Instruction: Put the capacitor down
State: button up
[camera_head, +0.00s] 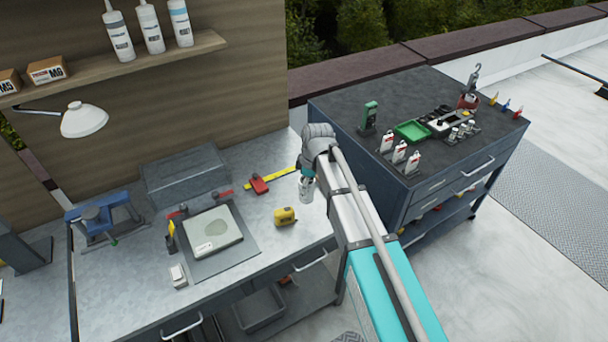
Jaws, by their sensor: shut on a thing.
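The capacitor (306,190) is a small silver-white can with a dark marking on it. It hangs below my gripper (307,175), roughly upright, over the right end of the grey workbench (265,222). My gripper is shut on it. The fingers are small and partly hidden, so the exact grip is unclear. I cannot tell how high the capacitor is above the bench.
A yellow tape measure (286,216) and a red-and-yellow tool (259,184) lie near it. A dark mat (245,250) carries a pale panel. A dark tool cart (335,103) with a green tray (412,131) stands right, behind my arm.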

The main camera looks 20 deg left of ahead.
jog(key=s+d+r+p, duration=0.2)
jog(key=s+d+r, duration=0.1)
jog(key=s, duration=0.3)
jog(key=shift+d, duration=0.4)
jog(key=shift+f+b, duration=0.85)
jog(key=shift+f, duration=0.1)
dwell(0.6)
